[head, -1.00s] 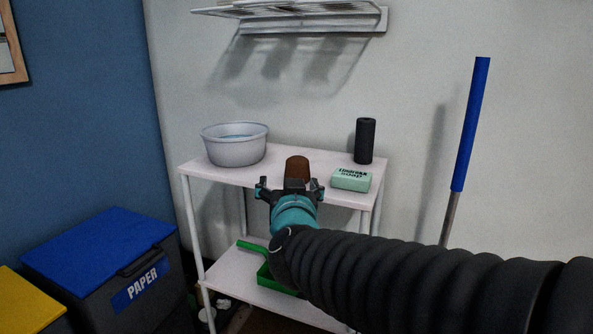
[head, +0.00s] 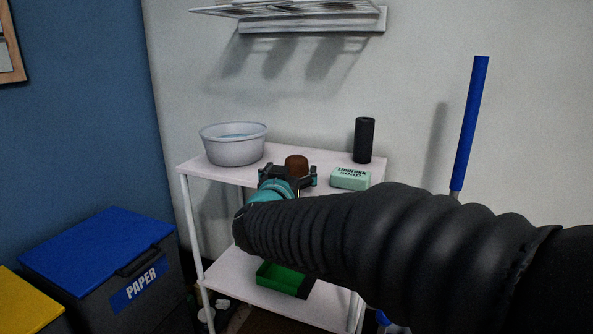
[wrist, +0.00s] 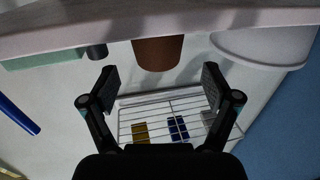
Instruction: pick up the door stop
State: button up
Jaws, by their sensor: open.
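The door stop, which I take to be the brown rounded block (head: 297,163), stands on the white shelf unit's top board (head: 215,172), between the basin and the soap. My gripper (head: 288,176) is open in front of it and hides its lower part in the head view. In the wrist view, which is upside down, the brown block (wrist: 157,53) shows beyond my open fingers (wrist: 158,82), roughly centred between them. Nothing is held, and there seems to be a gap between fingertips and block.
A grey basin (head: 234,146) stands left of the block. A green soap box (head: 350,178) and a dark cylinder (head: 364,140) stand to its right. A green dustpan (head: 281,278) lies on the lower shelf. A wall rack (head: 310,20) hangs above.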

aim_at(294, 167)
jog(key=shift+w+d, duration=0.15)
jog(key=shift+w, duration=0.75)
jog(key=shift+w+d, duration=0.2)
jog(key=shift+w, duration=0.7)
jog(key=shift+w+d, duration=0.15)
jog(key=shift+w, duration=0.75)
jog(key=c, duration=1.4)
